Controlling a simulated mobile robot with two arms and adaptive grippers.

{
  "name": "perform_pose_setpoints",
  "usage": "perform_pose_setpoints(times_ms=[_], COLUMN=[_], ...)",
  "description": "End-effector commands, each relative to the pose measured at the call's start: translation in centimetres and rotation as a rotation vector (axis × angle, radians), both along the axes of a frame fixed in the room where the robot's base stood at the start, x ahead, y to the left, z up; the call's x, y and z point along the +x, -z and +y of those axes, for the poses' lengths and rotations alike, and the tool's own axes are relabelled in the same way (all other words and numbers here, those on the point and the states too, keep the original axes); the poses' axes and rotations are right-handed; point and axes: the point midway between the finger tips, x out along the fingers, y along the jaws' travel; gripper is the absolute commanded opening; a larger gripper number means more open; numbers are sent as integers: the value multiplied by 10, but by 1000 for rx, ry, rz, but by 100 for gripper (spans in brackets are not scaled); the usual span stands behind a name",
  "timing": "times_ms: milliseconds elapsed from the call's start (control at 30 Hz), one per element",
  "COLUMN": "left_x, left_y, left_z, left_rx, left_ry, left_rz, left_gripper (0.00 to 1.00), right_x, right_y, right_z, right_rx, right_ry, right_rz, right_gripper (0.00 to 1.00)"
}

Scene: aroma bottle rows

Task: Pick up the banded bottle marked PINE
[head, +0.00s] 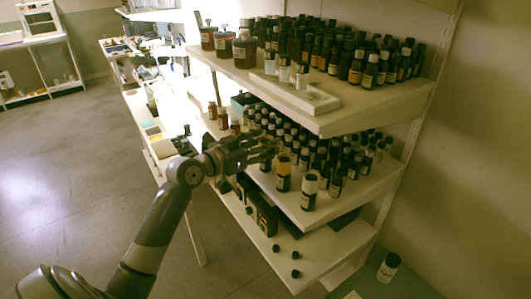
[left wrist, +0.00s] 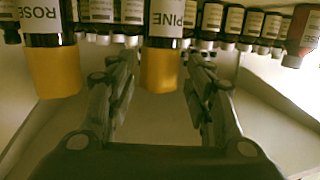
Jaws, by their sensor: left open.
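The PINE bottle (left wrist: 170,17) is dark with a white label and a yellow band (left wrist: 160,68). In the left wrist view it shows upside down, at the top middle. My left gripper (left wrist: 160,62) is open, with one finger on each side of the yellow band; I cannot tell whether they touch it. A ROSE bottle (left wrist: 42,25) with a like yellow band is just left of the left finger. In the head view my left gripper (head: 262,150) is at the middle shelf's front edge. A yellow-topped bottle (head: 283,178) stands beside it; its label is too small to read.
Rows of dark bottles (head: 370,70) crowd the upper shelf (head: 335,122), which overhangs the middle shelf (head: 325,220). More small bottles stand behind the gripper. A white-capped bottle (head: 309,192) stands nearer the shelf's right front. The floor (head: 60,190) at left is clear.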

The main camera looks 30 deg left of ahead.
Motion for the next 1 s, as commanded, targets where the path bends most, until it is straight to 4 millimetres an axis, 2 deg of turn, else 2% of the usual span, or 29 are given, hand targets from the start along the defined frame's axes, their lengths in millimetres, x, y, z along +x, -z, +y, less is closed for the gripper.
perform_pose_setpoints(times_ms=[100,367,500,567,600,1000], left_x=[10,12,12,12,12,12], left_y=[0,2,2,2,2,-1], left_z=[-2,-3,-3,-3,-3,-3], left_rx=[-1,1,1,1,1,3], left_ry=[0,0,0,0,0,0], left_rz=[-1,-1,0,0,0,-1], left_gripper=[48,48,16,2,0,0], right_x=[0,0,0,0,0,0], right_y=[-5,-4,-4,-4,-4,-3], right_z=[6,8,6,5,4,-2], right_rx=[7,9,7,6,5,-3], right_ry=[0,-1,-1,-1,-1,1], right_rz=[0,0,0,0,0,0], right_gripper=[40,40,40,40,40,40])
